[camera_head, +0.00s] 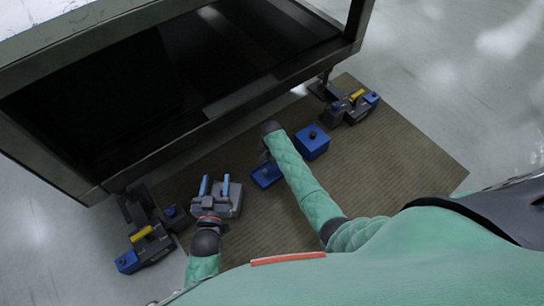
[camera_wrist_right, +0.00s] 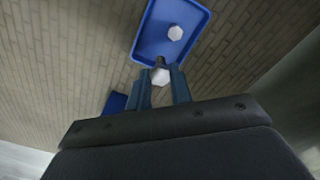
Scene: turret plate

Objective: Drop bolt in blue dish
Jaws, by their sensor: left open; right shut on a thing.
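The blue dish (camera_wrist_right: 158,38) lies on the mat in the right wrist view, with one pale hexagonal bolt head (camera_wrist_right: 175,33) inside it. The dish also shows in the head view (camera_head: 266,176), partly covered by my right arm. My right gripper (camera_wrist_right: 160,72) is shut on another pale hexagonal bolt (camera_wrist_right: 160,77), held by the near end of the dish in that view. Its height above the dish is hard to tell. In the head view my right fingers are hidden by the arm. My left gripper (camera_head: 214,182) is open, its blue fingers apart and empty.
A blue box (camera_head: 313,143) with a dark knob stands right of the dish. Dark fixtures with blue and yellow parts (camera_head: 352,104) (camera_head: 146,248) stand at both mat ends. A large dark metal frame (camera_head: 215,105) borders the brown mat (camera_head: 400,150), whose right part is clear.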

